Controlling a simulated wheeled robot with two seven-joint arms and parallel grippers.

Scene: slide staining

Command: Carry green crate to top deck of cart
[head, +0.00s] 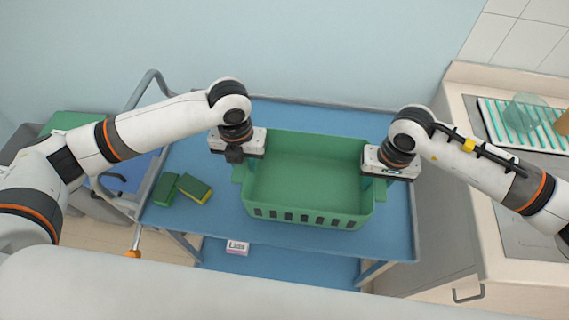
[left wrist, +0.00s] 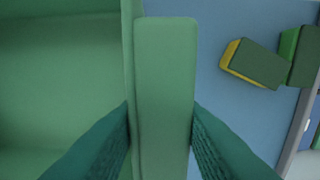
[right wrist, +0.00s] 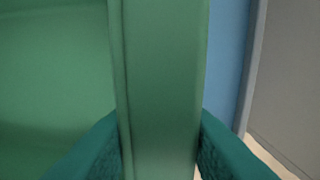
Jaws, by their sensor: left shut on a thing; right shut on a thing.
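The green crate (head: 305,185) is empty and sits over the blue top deck of the cart (head: 220,228), towards its right side. I cannot tell whether its base touches the deck. My left gripper (head: 240,168) is shut on the crate's left rim handle; in the left wrist view the handle (left wrist: 165,90) lies between the two teal fingers. My right gripper (head: 383,180) is shut on the right rim handle, which also fills the gap between the fingers in the right wrist view (right wrist: 165,80).
A small labelled box (head: 237,247) is on the lower deck. The cart's grey push handle (head: 150,85) rises at left. A counter with a drying rack (head: 500,125) and glassware stands at right.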

